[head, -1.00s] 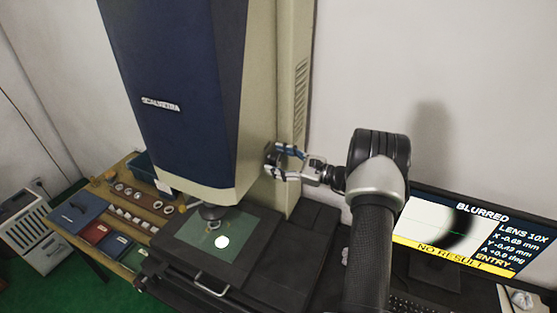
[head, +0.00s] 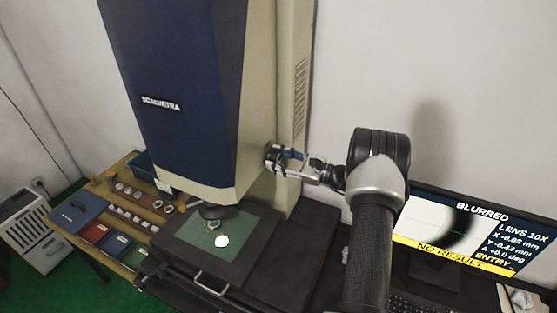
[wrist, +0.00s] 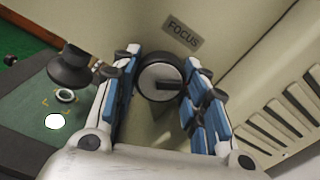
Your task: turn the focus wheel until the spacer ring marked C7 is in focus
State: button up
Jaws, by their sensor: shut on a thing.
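In the head view my gripper (head: 277,158) reaches the machine's right side and largely hides the wheel. A ring (wrist: 65,96) sits on the green stage (wrist: 30,112), under the dark lens (wrist: 70,68). No C7 mark is readable on it. The monitor (head: 467,228) reads BLURRED and NO RESULT, and shows a soft-edged dark curve.
The tall blue and cream machine (head: 175,100) stands over the stage. A wooden bench (head: 128,168) at left holds several rings and coloured boxes. A keyboard (head: 405,303) lies below the monitor. A vent (wrist: 275,120) is right of the gripper in the wrist view.

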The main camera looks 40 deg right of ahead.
jog(key=shift+m, duration=0.3)
jog(key=m, duration=0.2)
jog(key=shift+m, duration=2.1)
jog(key=o, duration=1.1)
jog(key=shift+s, duration=0.1)
jog(key=v, duration=1.1)
jog(key=shift+s+d, duration=0.25)
jog(key=shift+s, duration=0.1)
